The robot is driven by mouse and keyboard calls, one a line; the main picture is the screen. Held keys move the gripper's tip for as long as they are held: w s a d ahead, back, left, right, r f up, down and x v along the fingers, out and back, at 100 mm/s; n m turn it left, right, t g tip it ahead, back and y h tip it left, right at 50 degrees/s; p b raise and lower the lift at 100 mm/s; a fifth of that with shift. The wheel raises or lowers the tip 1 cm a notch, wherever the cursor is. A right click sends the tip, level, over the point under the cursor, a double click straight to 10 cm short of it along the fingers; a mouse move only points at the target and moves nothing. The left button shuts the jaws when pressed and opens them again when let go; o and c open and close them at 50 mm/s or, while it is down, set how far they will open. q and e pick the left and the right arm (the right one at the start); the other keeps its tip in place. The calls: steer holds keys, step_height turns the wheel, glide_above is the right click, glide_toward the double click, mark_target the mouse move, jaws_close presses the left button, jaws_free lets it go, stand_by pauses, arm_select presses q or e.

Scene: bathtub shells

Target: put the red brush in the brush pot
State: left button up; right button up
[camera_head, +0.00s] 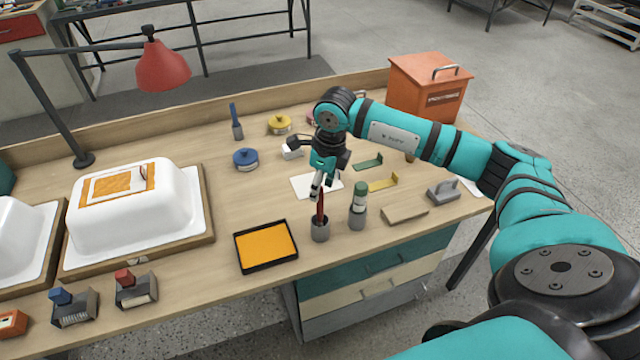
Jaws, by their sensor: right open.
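The red brush (321,207) stands upright with its lower end inside a small grey pot (320,232) near the front edge of the bench. My right gripper (317,187) points down just above the top of the red handle. It is open, and I see nothing held in it. The gap between fingertips and handle is too small to judge. My left gripper is not in view.
A black tray with an orange pad (266,247) lies to the left.

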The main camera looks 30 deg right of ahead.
steer(key=shift+s+d, duration=0.4)
steer(key=shift+s, duration=0.3)
